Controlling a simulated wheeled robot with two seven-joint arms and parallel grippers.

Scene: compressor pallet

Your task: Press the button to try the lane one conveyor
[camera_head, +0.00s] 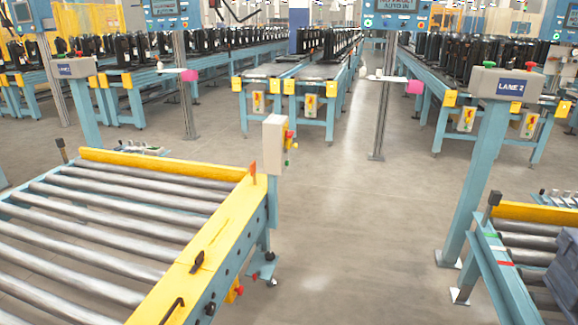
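A grey button box on a blue post at the left carries a small blue label (66,69), too blurred to read for sure. A similar box marked LANE 2 (506,84) stands at the right, with a green button (488,66) and a red button (523,69) on top. A roller conveyor (110,215) with yellow side rails fills the left foreground. A pale box (273,145) at its far right corner has small red, yellow and green parts on its right side. Neither of my grippers is in view.
A second roller conveyor (530,240) at the lower right bears a dark blue-grey object (563,262). Blue-framed lines with black compressors (325,45) run at the back. Screens stand on grey posts (383,110). Grey floor (350,230) between the two near conveyors is clear.

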